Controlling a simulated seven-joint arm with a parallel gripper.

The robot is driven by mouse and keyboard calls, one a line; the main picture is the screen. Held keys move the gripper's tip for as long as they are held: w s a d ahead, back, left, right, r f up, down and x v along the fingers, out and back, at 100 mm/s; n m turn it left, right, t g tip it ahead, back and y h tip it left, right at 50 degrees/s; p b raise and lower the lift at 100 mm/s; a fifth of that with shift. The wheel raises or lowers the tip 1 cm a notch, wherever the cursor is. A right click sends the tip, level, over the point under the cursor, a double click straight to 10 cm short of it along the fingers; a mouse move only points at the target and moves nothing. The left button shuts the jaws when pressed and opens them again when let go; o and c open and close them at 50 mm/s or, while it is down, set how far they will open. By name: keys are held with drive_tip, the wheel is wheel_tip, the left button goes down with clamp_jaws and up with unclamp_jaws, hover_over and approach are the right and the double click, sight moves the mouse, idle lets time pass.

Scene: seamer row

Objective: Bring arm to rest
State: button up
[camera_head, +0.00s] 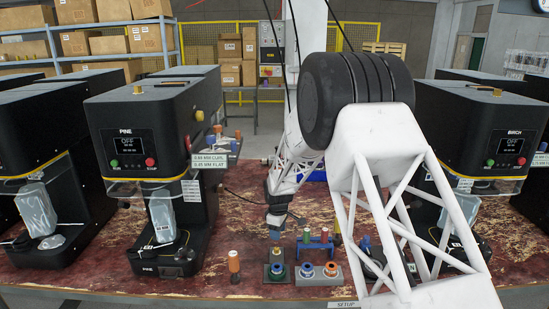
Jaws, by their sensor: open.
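My arm, a white lattice with a large black joint, fills the right centre of the head view. It bends down to my gripper (275,232), which is small and dark and points down over the worn red bench (225,262). The gripper is open, and I see nothing held in it. My arm hides part of the bench and part of the machine at the right.
Black machines stand along the bench, PINE (128,135) at left and BIRCH (508,145) at right, both reading OFF.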

drive_tip(key=s+d+r+m+t, duration=0.1)
drive_tip(key=s+d+r+m, duration=0.3)
drive_tip(key=s+r, duration=0.8)
drive_tip(key=s+d+r+m, duration=0.3)
drive_tip(key=s+d+r, duration=0.4)
drive_tip(key=s+r, duration=0.55)
drive_tip(key=s+d+r+m, duration=0.1)
drive_tip(key=s+d+m, duration=0.1)
drive_tip(key=s, duration=0.8)
drive_tip(key=s+d+r+m+t, duration=0.1)
drive_tip(key=s+d+r+m, duration=0.1)
drive_tip(key=s, duration=0.7)
drive_tip(key=s+d+r+m, duration=0.1)
drive_tip(key=s+d+m, duration=0.1)
drive_tip(key=s, duration=0.8)
drive_tip(key=shift+s+r+m+t, duration=0.3)
drive_tip(key=shift+s+r+m, duration=0.05)
drive_tip(key=shift+m, duration=0.05)
